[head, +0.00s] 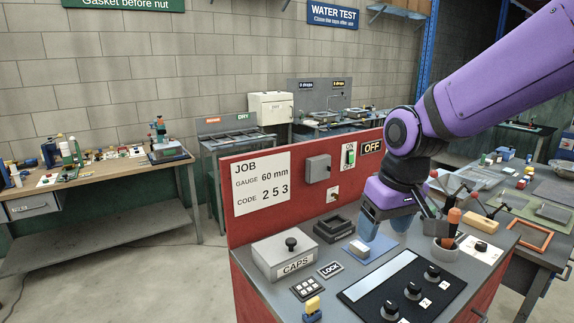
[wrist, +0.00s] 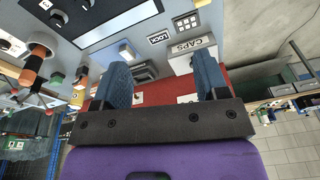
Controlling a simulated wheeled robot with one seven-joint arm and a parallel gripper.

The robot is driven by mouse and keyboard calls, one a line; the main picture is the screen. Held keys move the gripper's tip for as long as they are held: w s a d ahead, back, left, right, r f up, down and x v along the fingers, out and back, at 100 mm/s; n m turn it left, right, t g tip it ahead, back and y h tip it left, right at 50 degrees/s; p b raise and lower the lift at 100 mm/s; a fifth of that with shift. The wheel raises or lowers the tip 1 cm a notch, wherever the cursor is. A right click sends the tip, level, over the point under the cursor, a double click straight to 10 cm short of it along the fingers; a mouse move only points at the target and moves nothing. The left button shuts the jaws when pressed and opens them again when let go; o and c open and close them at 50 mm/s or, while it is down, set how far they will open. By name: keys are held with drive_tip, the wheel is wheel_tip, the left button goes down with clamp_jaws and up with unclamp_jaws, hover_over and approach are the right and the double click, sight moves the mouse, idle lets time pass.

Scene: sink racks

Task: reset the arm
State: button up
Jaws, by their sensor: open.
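My purple arm reaches in from the upper right of the head view. My gripper (head: 384,228) points down above the grey bench top (head: 330,262). Its two blue fingers are apart, and no object shows between them. I cannot tell the exact height of the fingertips above the bench.
On the bench are a CAPS box (head: 284,258), a black tray (head: 334,229), a dial panel (head: 405,288), a keypad (head: 307,289) and a tool cup (head: 445,250) close right of my gripper. A red back panel (head: 240,199) stands behind. Floor (head: 130,275) at left is clear.

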drive_tip(key=s+d+r+m+t, duration=0.1)
drive_tip(key=s+d+r+m, duration=0.1)
drive_tip(key=s+d+r, duration=0.2)
drive_tip(key=s+d+r+m+t+h, duration=0.1)
drive_tip(key=s+d+r, duration=0.3)
drive_tip(key=s+d, duration=0.5)
drive_tip(key=shift+s+r+m+t, duration=0.4)
drive_tip(key=shift+s+m+t, duration=0.25)
drive_tip(key=shift+s, duration=0.5)
